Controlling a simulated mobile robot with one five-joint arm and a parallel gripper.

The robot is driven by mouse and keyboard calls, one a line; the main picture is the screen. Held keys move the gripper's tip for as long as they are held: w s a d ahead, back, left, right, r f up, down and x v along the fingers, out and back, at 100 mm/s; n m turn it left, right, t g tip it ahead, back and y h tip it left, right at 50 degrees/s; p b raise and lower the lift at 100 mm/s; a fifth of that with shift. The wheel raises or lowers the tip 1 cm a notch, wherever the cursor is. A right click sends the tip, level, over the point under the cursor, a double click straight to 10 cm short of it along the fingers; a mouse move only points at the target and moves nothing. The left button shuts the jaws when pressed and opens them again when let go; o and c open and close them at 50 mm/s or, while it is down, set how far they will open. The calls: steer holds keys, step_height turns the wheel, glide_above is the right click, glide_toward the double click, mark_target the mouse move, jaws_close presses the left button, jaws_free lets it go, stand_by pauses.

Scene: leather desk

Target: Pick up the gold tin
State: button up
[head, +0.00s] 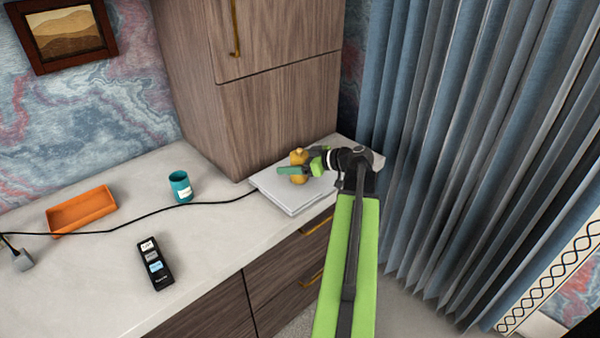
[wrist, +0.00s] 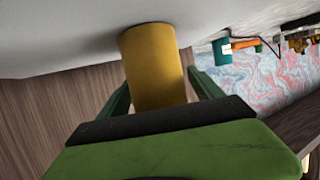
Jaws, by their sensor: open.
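The gold tin (head: 299,156) stands on a flat silver-grey slab (head: 288,205) at the far right end of the desk. My gripper (head: 294,161) is at the tin, with one green finger crossing in front of it in the head view. In the wrist view, the gold tin (wrist: 152,62) is a plain yellow cylinder. My open gripper (wrist: 158,84) has a finger on either side of it. The tin's lower part in that picture is hidden behind my gripper's body. I cannot tell whether either finger touches it.
A wooden cabinet (head: 240,110) stands close behind the slab, and blue curtains (head: 450,130) hang to the right. A black cable (head: 150,213) runs to the slab.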

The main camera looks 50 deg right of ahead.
mark_target(298, 149)
steer(key=c, duration=1.5)
steer(key=shift+o, duration=0.2)
steer(key=shift+r, duration=0.1)
step_height(298, 149, up, 4)
steer(key=p, duration=0.4)
steer(key=shift+s+d+r+p, duration=0.1)
steer(key=shift+d+r+p, duration=0.1)
steer(key=shift+r+p, duration=0.15)
steer(key=s+d+r+p, duration=0.6)
steer(key=d, duration=0.3)
steer(key=shift+s+d, duration=0.15)
steer(key=shift+s, duration=0.05)
